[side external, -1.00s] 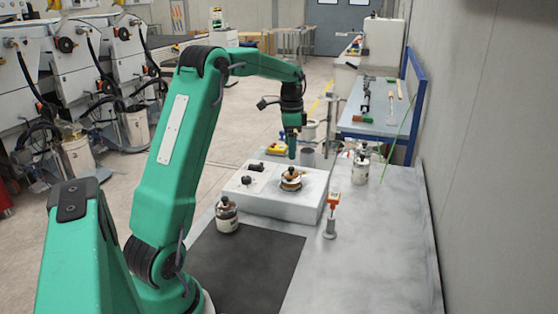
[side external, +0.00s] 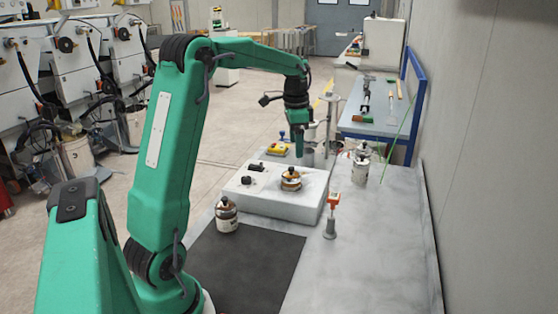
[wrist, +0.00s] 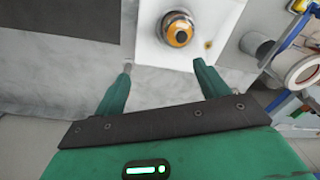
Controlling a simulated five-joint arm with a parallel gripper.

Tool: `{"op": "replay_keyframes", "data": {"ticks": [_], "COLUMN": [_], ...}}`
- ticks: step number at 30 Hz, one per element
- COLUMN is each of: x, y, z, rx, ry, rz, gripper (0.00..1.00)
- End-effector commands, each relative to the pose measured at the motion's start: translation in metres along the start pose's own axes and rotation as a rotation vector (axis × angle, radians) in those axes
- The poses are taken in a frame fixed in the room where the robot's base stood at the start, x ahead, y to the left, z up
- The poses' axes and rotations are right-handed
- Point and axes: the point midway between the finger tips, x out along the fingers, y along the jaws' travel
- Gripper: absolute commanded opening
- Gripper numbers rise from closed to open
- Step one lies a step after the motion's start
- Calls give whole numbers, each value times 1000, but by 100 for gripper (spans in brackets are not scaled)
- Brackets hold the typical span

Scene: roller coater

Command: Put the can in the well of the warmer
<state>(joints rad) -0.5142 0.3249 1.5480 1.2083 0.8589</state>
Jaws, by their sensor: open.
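The warmer (side external: 285,207) is a low white box with dark knobs on top, standing on the grey table; part of its top shows in the wrist view (wrist: 156,50). A can with an amber-brown top and a dark knob (side external: 290,181) is upright at the warmer's well, with only its upper part showing. How deep it sits cannot be told. In the wrist view the can (wrist: 178,30) is beyond my fingertips. My gripper (wrist: 162,65) is open and empty, apart from the can; in the side view it (side external: 299,161) hangs above and behind it.
A lidded jar (side external: 227,215) stands left of the warmer by a dark mat (side external: 245,265). An orange-topped tool (side external: 332,215) stands at its right. More lidded containers (side external: 361,168) stand behind right. The right front table is clear.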

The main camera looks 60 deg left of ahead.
Motion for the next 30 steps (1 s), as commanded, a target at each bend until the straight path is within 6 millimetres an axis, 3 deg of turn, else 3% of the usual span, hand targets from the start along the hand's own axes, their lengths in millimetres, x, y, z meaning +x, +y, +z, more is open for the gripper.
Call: {"op": "replay_keyframes", "data": {"ticks": [6,15,23,30], "x": [-32,-58,-65,-58], "y": [59,136,197,245], "z": [-1,14,40,69], "rx": [-51,-134,-203,-268], "ry": [59,156,250,340], "rz": [-47,-88,-98,-86], "gripper": [74,74,74,74]}}
